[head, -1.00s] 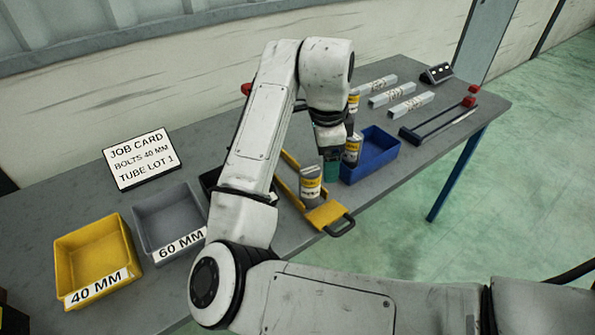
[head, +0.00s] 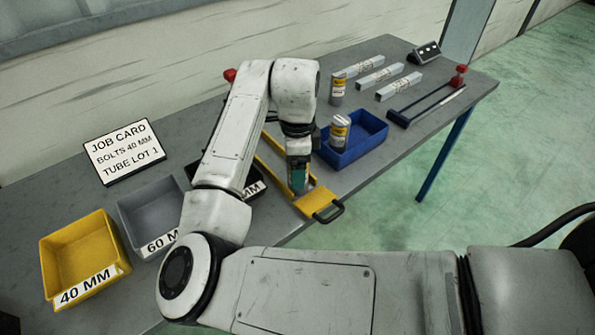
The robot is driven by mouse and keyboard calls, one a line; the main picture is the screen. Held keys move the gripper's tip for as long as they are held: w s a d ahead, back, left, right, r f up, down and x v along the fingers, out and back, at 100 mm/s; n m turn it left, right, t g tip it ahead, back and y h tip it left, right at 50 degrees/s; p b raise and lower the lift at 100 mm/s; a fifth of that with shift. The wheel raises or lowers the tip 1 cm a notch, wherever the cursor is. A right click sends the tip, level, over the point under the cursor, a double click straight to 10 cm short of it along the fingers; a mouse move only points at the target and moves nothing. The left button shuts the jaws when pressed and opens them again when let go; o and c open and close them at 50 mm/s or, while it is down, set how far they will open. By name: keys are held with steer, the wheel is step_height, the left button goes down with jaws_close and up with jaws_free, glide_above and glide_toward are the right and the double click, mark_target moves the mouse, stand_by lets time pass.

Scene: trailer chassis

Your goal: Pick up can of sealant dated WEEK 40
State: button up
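Several grey cans with yellow-and-white labels are in play; the dates are too small to read. One can (head: 338,88) stands upright on the bench behind the blue bin. Another can (head: 340,132) stands upright at the left part of the blue bin (head: 362,152), seemingly inside it. My gripper (head: 298,186) points down with its teal fingers over the yellow tray-like holder with a black handle (head: 320,202). The third can, seen on that holder earlier, is hidden behind or between the fingers. I cannot tell whether the fingers are open or shut on it.
A yellow 40 MM bin (head: 80,255), a grey 60 MM bin (head: 150,215) and a dark bin lie left. A job card (head: 125,152) stands behind them. Metal bars (head: 378,76), a red-ended clamp (head: 428,105) and a switch box (head: 425,53) lie right. The bench's front edge is close.

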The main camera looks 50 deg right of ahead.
mark_target(296, 193)
steer(key=shift+f, duration=1.25)
steer(key=shift+c, duration=0.4)
steer(key=c, duration=1.2)
